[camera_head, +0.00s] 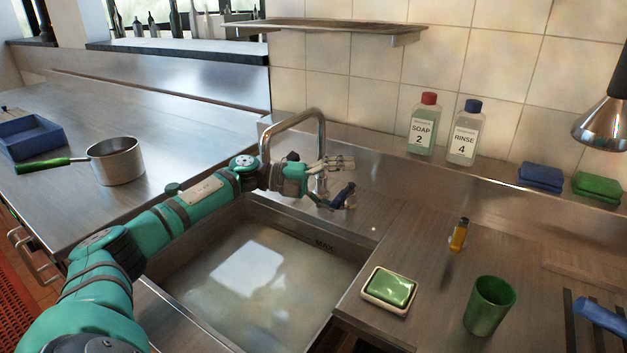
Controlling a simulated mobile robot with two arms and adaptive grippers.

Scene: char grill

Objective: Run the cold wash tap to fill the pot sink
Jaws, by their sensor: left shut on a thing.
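The pot sink (338,250) is set in the steel counter and holds cloudy water that reflects a bright window. A MAX mark is on its back wall near the right corner, just above the water. The curved steel tap (293,119) stands behind the sink. A blue tap lever (345,194) shows low by the tap's base. My left gripper (338,180) reaches across the sink to the tap and is shut on the blue lever; the fingers partly hide the contact. I cannot make out a stream under the spout, as my arm covers that area. My right gripper is not in view.
A pot (117,162) with a green handle and a blue tray (30,139) stand on the left counter. Soap (423,127) and rinse (464,135) bottles stand behind the sink. A green soap dish (389,289) and green cup (489,306) are at right. A shelf (330,27) hangs above.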

